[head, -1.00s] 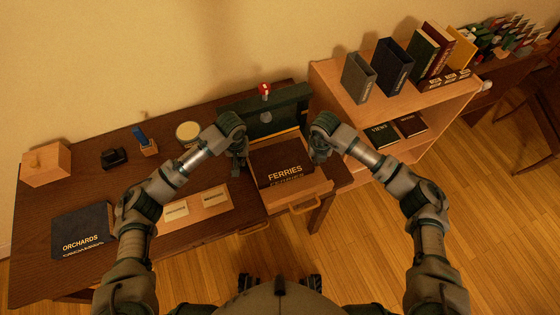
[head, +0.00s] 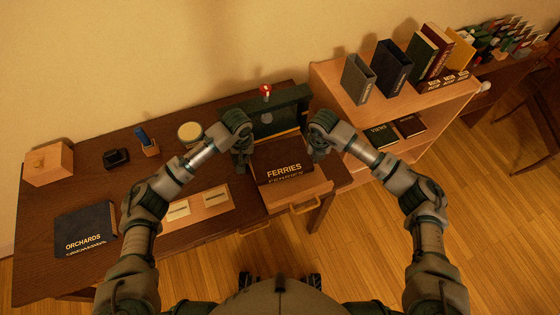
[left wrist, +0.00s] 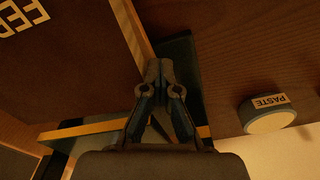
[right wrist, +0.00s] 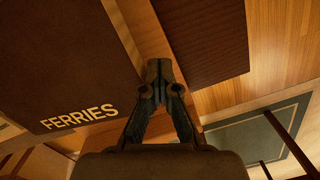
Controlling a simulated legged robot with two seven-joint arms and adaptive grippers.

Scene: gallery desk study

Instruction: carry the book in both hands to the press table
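The dark brown book marked FERRIES (head: 280,158) lies flat over a pale wooden drawer or board at the desk's right part. It also shows in the left wrist view (left wrist: 65,65) and the right wrist view (right wrist: 70,60). My left gripper (head: 241,160) is at the book's left side and my right gripper (head: 318,155) at its right side. In the wrist views, the left fingertips (left wrist: 158,70) and right fingertips (right wrist: 160,70) are together beside the book's edges, with no book between them. I cannot tell whether they touch it. No surface is recognisable as the press table.
A green press-like piece (head: 268,118) with a red knob stands behind the book. The desk (head: 100,190) also holds the ORCHARDS book (head: 85,228), a paste pot (head: 190,133), and a wooden box (head: 48,164). A bookshelf (head: 395,105) stands close on the right; open floor lies in front.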

